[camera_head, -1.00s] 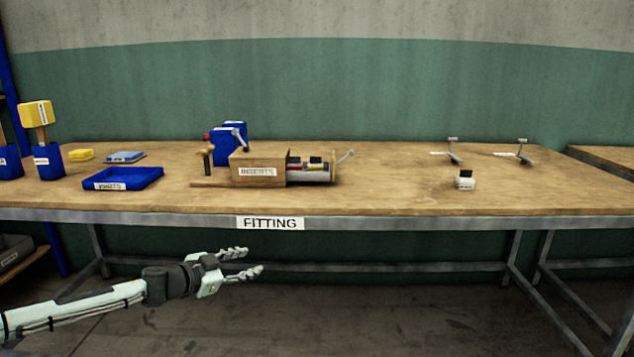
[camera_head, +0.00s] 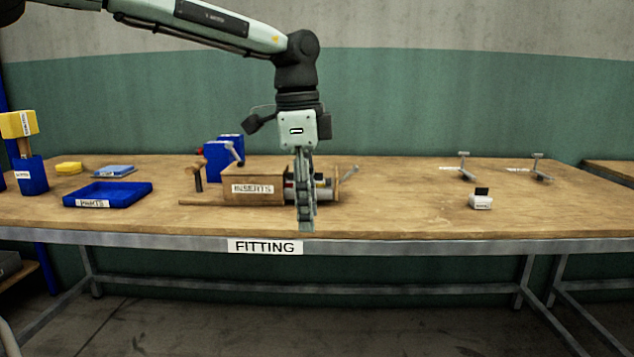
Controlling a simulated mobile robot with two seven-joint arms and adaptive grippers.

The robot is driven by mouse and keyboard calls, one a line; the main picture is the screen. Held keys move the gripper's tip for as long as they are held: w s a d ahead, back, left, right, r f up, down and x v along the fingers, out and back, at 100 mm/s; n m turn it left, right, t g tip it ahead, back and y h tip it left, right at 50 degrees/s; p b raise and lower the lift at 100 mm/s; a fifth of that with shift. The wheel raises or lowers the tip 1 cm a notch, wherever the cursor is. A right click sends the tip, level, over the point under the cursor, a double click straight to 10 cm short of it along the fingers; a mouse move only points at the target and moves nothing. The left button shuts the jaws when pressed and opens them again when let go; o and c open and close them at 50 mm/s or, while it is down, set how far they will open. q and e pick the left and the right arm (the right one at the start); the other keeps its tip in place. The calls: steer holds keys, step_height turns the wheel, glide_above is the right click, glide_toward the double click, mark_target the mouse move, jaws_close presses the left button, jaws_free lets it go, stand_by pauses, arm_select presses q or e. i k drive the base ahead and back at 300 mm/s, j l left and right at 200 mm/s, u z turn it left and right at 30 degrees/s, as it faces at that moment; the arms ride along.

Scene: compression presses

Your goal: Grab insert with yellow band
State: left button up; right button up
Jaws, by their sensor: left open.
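My left gripper (camera_head: 306,226) hangs pointing down at the front of the wooden box labelled INSERTS (camera_head: 245,173). It is open, with its fingers seen almost edge-on, overlapping in the picture. The inserts (camera_head: 326,194), grey cylinders with dark tops, lie at the box's right end. The fingers hide part of them. A small yellowish patch shows just right of the fingers, but it is too small to tell which insert carries the band. Nothing shows held. My right gripper is not in view.
A blue tray (camera_head: 142,194) lies on the wooden table (camera_head: 400,215) to the left. The table between is clear.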

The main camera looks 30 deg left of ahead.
mark_target(320, 182)
steer(key=i+j, duration=0.95)
steer(key=i, duration=0.1)
